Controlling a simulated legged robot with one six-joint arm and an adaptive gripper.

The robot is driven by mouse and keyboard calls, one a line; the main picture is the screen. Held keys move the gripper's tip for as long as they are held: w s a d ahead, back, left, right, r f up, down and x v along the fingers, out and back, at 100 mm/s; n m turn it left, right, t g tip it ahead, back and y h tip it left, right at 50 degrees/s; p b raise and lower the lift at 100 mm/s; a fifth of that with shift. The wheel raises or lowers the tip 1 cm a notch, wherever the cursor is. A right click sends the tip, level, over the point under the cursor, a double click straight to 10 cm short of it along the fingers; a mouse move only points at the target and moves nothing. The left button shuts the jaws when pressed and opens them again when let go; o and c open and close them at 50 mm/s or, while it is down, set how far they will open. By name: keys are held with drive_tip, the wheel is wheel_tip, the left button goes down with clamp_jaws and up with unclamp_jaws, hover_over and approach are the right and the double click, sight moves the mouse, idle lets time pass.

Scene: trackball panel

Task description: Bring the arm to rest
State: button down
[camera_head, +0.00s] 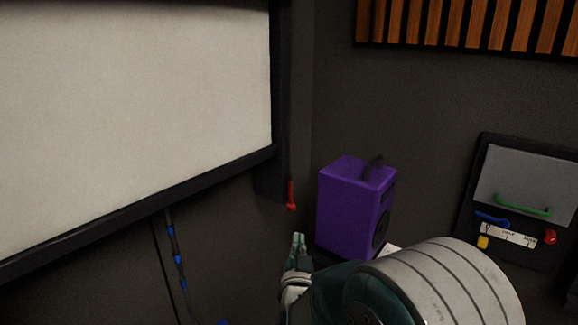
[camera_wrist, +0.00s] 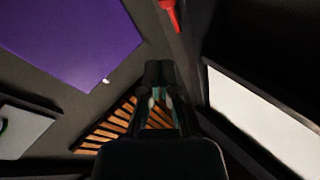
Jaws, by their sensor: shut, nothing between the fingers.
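My gripper (camera_head: 299,240) shows at the lower middle of the head view, its fingers together, pointing up and empty. It stands in front of the dark wall, left of a purple speaker-like box (camera_head: 346,215). In the wrist view, the fingers of my gripper (camera_wrist: 159,68) show at the centre, close together with nothing between them. A red handle (camera_head: 291,196) hangs at the lower corner of a framed screen (camera_head: 140,110), above my fingertips in the picture. The red handle also shows at the top of the wrist view (camera_wrist: 171,14).
A panel (camera_head: 515,185) with a green handle (camera_head: 522,206) and small coloured controls is on the right. Wooden slats (camera_head: 465,22) line the upper right wall. A blue-banded cable (camera_head: 176,255) hangs below the screen. The wall between cable and gripper looks clear.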

drive_tip(key=s+d+n+g, duration=0.1)
drive_tip(key=s+d+g, duration=0.3)
drive_tip(key=s, duration=0.5)
drive_tip(key=s+d+n+g, duration=0.1)
drive_tip(key=s+d+g, duration=0.4)
drive_tip(key=s, duration=0.5)
drive_tip(key=s+d+r+n+g, duration=0.1)
drive_tip(key=s+d+g, duration=0.3)
drive_tip(key=s, duration=0.6)
drive_tip(key=shift+s+d+n+g+y, duration=0.2)
drive_tip(key=shift+s+n+g+y, duration=0.15)
drive_tip(key=shift+g, duration=0.75)
drive_tip(key=shift+w+a, duration=0.1)
drive_tip(key=shift+w, duration=0.05)
